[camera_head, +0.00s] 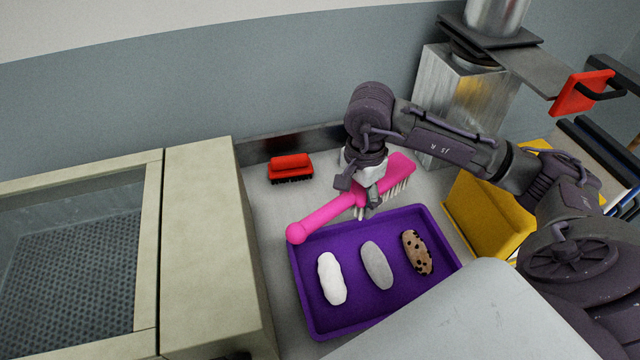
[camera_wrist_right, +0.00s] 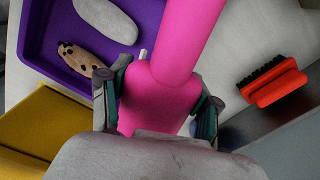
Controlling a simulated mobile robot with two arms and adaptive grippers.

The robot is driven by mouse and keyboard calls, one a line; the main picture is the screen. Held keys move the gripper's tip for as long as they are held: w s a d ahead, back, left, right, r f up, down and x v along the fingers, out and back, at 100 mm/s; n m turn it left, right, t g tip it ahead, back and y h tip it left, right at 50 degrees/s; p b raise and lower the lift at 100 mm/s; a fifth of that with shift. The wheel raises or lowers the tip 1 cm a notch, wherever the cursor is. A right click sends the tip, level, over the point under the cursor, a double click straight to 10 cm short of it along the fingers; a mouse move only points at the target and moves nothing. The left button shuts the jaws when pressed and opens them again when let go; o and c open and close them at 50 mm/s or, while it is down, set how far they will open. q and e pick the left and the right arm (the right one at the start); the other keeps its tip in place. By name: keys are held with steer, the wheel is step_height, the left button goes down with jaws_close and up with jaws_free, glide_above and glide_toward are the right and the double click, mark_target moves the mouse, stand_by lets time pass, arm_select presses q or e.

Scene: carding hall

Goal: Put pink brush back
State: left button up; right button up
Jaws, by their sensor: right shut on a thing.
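The pink brush (camera_head: 330,211) has a long handle with a rounded end and a head with pale bristles. My right gripper (camera_head: 366,196) is shut on the brush near where the handle meets the head. In the head view the brush lies across the upper edge of the purple tray (camera_head: 303,290), with its handle end to the lower left and its head to the upper right. In the right wrist view the pink brush (camera_wrist_right: 185,45) sits between the two fingers (camera_wrist_right: 158,100). I cannot tell how high it is above the surface. My left gripper is not in view.
The tray holds a white roll (camera_head: 331,278), a grey roll (camera_head: 377,265) and a brown spotted roll (camera_head: 416,252). A red brush (camera_head: 291,167) with dark bristles stands at the back. A yellow container (camera_head: 485,215) is right of the tray, and a beige machine (camera_head: 205,250) is left.

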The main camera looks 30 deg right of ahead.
steer(key=w+a+f+p, duration=0.1)
steer(key=w+f, duration=0.1)
steer(key=w, duration=0.1)
steer(key=w+a+f+p, duration=0.1)
steer(key=w+f, duration=0.1)
steer(key=w, duration=0.2)
steer(key=w+a+f+p, duration=0.1)
steer(key=w+f, duration=0.1)
steer(key=w, duration=0.1)
steer(key=shift+w+a+f+p, duration=0.15)
steer(key=shift+a+f+p, duration=0.05)
steer(key=shift+a+p, duration=0.1)
steer(key=shift+w+f, duration=0.15)
steer(key=shift+f+p, duration=0.3)
steer(key=shift+f, duration=0.1)
step_height(320, 180, down, 2)
steer(key=shift+f+p, duration=0.1)
steer(key=shift+p, duration=0.4)
steer(key=shift+f, duration=0.65)
steer(key=o, duration=1.2)
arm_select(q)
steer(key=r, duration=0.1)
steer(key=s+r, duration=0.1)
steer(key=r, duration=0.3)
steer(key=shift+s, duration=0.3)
